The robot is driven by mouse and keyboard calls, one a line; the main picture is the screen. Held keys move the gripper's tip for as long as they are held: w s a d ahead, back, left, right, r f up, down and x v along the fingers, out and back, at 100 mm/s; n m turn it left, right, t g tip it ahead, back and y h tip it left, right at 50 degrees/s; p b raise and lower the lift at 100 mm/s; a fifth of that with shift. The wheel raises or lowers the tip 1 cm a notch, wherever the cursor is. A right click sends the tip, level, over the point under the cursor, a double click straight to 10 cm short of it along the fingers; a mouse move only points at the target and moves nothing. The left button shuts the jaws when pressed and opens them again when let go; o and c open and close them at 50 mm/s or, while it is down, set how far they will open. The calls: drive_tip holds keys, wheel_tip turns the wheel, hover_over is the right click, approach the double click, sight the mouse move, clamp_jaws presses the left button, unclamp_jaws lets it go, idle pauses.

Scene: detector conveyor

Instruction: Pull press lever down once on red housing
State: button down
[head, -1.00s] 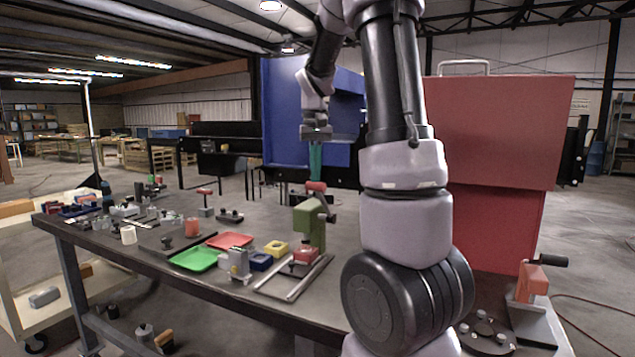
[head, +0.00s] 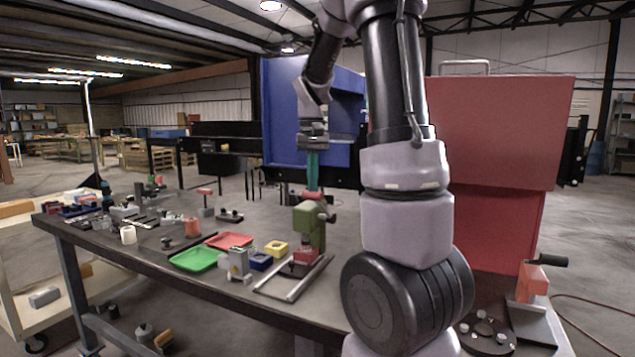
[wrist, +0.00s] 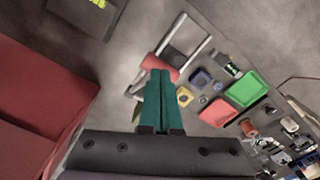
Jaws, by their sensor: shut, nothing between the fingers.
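The green press (head: 309,222) stands on the table, with its red lever handle (head: 312,195) at the top. The red housing (head: 305,256) sits at the foot of the press, on a frame with metal rails. My gripper (head: 312,188) points straight down with its teal fingers shut and nothing between them. The fingertips are at the top of the red handle and appear to touch it. In the wrist view the fingertips (wrist: 160,74) overlap the red handle (wrist: 153,64). I cannot make out the housing in the wrist view.
Left of the press are a yellow block (head: 276,248), a blue block (head: 261,262), a green tray (head: 194,259) and a red tray (head: 229,240). A large red cabinet (head: 500,130) stands to the right, and a blue panel (head: 283,110) behind.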

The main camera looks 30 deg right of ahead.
drive_tip(key=shift+s+a+f, duration=0.2)
drive_tip(key=shift+f, duration=0.2)
drive_tip(key=shift+a+f, duration=0.1)
drive_tip(key=shift+f, duration=0.05)
drive_tip(key=shift+s+a+f, duration=0.2)
drive_tip(key=shift+f, duration=0.2)
drive_tip(key=shift+s+a+f, duration=0.15)
drive_tip(key=shift+f, duration=0.3)
drive_tip(key=shift+s+a+f, duration=0.15)
drive_tip(key=shift+a+f, duration=0.05)
drive_tip(key=shift+f, duration=0.25)
drive_tip(key=shift+s+a+f, duration=0.1)
drive_tip(key=shift+a+f, duration=0.05)
drive_tip(key=shift+f, duration=0.45)
drive_tip(key=shift+s+a+f, duration=0.1)
drive_tip(key=shift+a+f, duration=0.05)
drive_tip(key=shift+f, duration=0.3)
drive_tip(key=shift+s+a+f, duration=0.1)
drive_tip(key=shift+a+f, duration=0.05)
drive_tip(key=shift+f, duration=0.35)
